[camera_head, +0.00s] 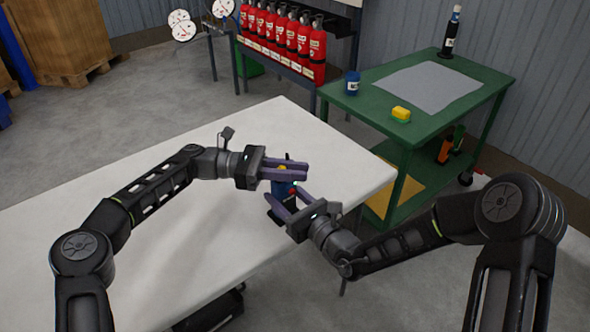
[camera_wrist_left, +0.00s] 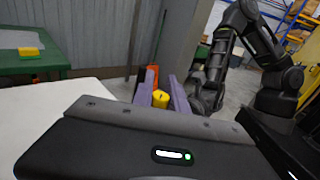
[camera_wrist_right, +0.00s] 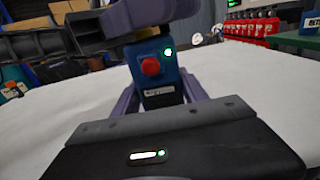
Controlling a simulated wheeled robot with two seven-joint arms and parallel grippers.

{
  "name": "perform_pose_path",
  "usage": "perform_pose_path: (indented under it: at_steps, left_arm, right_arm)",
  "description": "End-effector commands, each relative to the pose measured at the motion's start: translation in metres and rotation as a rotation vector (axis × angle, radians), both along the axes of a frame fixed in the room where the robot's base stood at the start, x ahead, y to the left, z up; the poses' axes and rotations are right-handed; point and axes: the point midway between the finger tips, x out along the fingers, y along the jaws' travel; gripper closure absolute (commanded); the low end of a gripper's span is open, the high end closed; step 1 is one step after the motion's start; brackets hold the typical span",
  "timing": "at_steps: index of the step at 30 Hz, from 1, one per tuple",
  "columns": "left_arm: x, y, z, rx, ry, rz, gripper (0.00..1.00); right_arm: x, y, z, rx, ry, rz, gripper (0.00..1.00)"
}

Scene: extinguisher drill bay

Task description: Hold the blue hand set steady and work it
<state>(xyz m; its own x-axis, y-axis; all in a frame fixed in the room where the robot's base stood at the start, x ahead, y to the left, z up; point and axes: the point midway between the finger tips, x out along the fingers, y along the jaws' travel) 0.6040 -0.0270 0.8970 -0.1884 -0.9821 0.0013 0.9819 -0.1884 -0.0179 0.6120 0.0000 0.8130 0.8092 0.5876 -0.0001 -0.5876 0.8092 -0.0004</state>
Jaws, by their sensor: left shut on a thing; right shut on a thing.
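My left gripper (camera_head: 300,172) is shut on the upper part of the hand set. My right gripper (camera_head: 275,205) is shut on its lower part. The fingers hide much of the hand set, and I cannot tell whether its bottom touches the table.
The white table (camera_head: 120,215) is otherwise clear. Several red extinguishers (camera_head: 283,40) stand on a rack at the back.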

Motion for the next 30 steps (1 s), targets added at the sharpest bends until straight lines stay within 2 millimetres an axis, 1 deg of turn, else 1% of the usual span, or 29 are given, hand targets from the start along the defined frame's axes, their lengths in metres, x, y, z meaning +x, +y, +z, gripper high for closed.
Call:
perform_pose_path:
  at_steps: [1,9,10,18,26,30]
  left_arm:
    - [0.001,0.001,-0.004,0.006,0.002,0.002,1.0]
    - [0.001,0.001,-0.004,0.006,0.002,0.002,1.0]
    - [0.001,0.001,-0.004,0.006,0.002,0.002,0.8]
    - [0.0,0.0,-0.002,0.004,0.0,0.001,0.59]
    - [0.0,0.0,0.0,0.003,-0.001,0.0,0.59]
    - [0.0,0.0,0.009,0.004,-0.002,-0.001,0.59]
  right_arm:
    - [-0.001,0.003,0.001,0.001,-0.003,0.006,1.0]
    - [-0.001,0.003,0.001,0.002,-0.002,0.006,1.0]
    - [-0.001,0.003,0.001,0.002,-0.002,0.006,1.0]
    - [-0.001,0.001,0.001,0.002,-0.002,0.003,1.0]
    - [0.0,0.001,0.001,0.001,-0.002,0.001,1.0]
    - [0.0,0.0,0.001,0.001,-0.002,0.001,1.0]
